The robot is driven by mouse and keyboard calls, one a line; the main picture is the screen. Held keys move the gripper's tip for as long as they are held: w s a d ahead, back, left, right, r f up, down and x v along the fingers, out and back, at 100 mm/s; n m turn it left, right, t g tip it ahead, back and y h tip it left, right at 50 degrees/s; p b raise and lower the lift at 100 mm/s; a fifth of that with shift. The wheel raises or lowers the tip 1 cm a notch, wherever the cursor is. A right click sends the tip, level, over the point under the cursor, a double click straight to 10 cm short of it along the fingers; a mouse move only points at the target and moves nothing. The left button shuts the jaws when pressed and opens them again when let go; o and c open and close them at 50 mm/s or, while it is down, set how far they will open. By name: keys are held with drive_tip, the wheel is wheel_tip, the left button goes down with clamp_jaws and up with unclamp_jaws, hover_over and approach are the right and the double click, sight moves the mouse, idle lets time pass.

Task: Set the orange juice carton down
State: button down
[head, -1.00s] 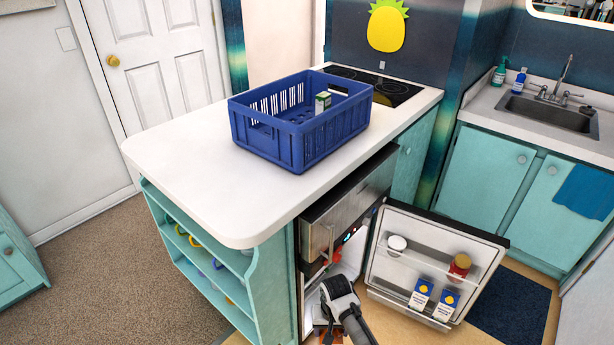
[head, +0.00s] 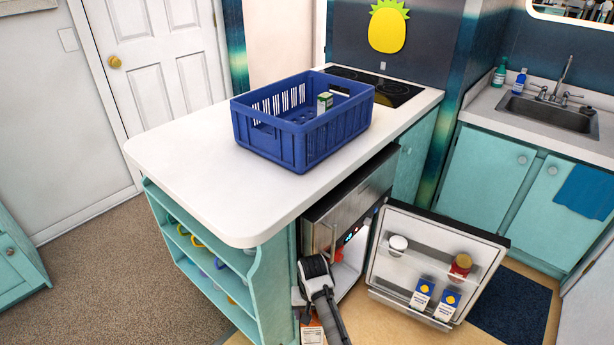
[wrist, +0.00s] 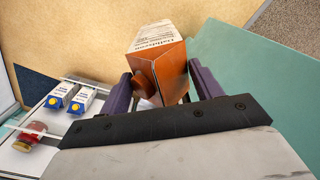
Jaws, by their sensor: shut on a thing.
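The orange juice carton (wrist: 160,62) is orange-brown with a white printed panel. In the wrist view it sits between the two purple fingers of my gripper (wrist: 160,76), which is shut on it. In the head view the carton (head: 311,334) shows at the bottom edge, just below my gripper (head: 307,314), partly hidden and cut off by the frame. My gripper is low beside the teal shelf end, in front of the open fridge. The wrist view shows floor beyond the carton; its gap to any surface is unclear.
A blue crate (head: 256,146) holding a small green-and-white carton (head: 325,102) stands on the white counter (head: 190,170). The counter's front left is clear.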

sight(307, 330)
drive_tip(key=shift+s+a+f, duration=0.1)
drive_tip(key=shift+s+a, duration=0.15)
drive_tip(key=shift+a, duration=0.3)
drive_tip(key=shift+s+a+f, duration=0.25)
drive_tip(key=shift+s+f, duration=0.55)
drive_tip(key=shift+s, duration=0.3)
drive_tip(key=shift+s+d+f, duration=0.1)
drive_tip(key=shift+s+f, duration=0.4)
drive_tip(key=shift+s, duration=0.3)
drive_tip(key=shift+w, duration=0.1)
